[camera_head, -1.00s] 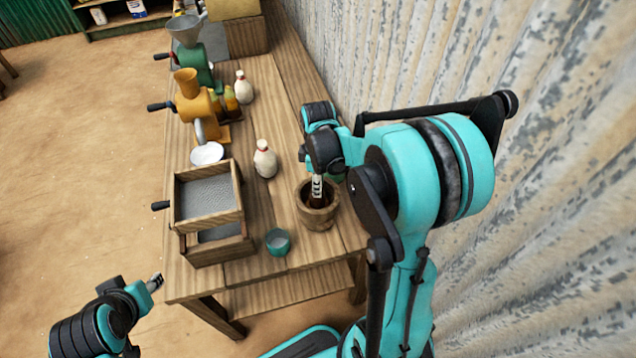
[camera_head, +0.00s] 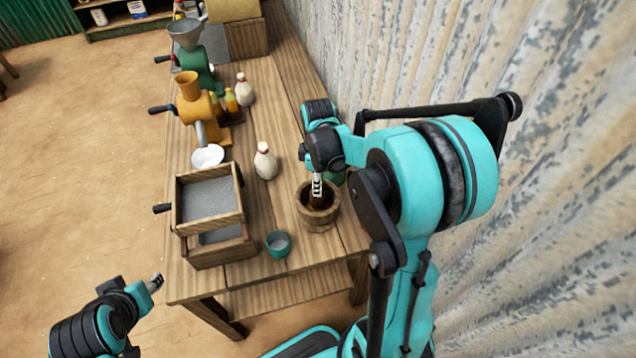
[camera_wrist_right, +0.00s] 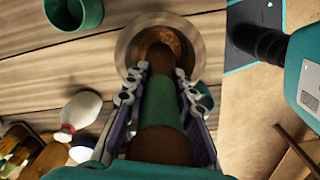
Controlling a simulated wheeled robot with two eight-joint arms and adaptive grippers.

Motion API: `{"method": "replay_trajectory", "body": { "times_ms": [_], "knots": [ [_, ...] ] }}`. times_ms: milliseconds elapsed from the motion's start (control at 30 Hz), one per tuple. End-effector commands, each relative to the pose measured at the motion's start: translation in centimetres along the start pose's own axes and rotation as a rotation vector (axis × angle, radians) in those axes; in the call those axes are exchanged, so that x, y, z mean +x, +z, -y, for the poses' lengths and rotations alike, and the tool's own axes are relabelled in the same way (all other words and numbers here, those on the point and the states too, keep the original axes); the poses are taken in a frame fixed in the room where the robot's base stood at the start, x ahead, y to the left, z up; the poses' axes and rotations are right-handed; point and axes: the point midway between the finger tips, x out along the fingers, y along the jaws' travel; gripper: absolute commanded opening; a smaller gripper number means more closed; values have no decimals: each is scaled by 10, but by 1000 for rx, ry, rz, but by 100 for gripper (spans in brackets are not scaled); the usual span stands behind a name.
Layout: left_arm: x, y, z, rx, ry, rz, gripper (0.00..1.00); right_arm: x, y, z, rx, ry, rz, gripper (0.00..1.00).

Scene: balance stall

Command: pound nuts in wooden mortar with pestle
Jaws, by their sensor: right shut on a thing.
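The wooden mortar (camera_head: 326,219) stands on the table near its right front corner. It also shows in the right wrist view (camera_wrist_right: 124,50), where its round opening lies beyond the pestle's far end. My right gripper (camera_head: 317,184) is above the mortar and shut on the pestle (camera_wrist_right: 165,110), a brown rod with a green band. The pestle's far end is at or inside the mortar's mouth; its exact depth is hidden, and nuts cannot be made out clearly. My left gripper (camera_head: 155,283) is at the lower left, off the table, empty; its finger gap is too small to judge.
A teal cup (camera_head: 278,244) stands just left of the mortar. A wooden sifting box (camera_head: 208,200), white bottles (camera_head: 265,161), a white bowl (camera_head: 207,157) and an orange grinder (camera_head: 194,105) stand farther left and back. A corrugated wall (camera_head: 570,150) bounds the right side.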

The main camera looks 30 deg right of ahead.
Motion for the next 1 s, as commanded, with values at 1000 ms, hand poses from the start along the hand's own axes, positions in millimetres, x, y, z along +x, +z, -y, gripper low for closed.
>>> {"method": "replay_trajectory", "body": {
  "times_ms": [1000],
  "knots": [
    [-55,-39,0,0,0,0,40,-90,0,0,0,0,0,0]
  ]
}}
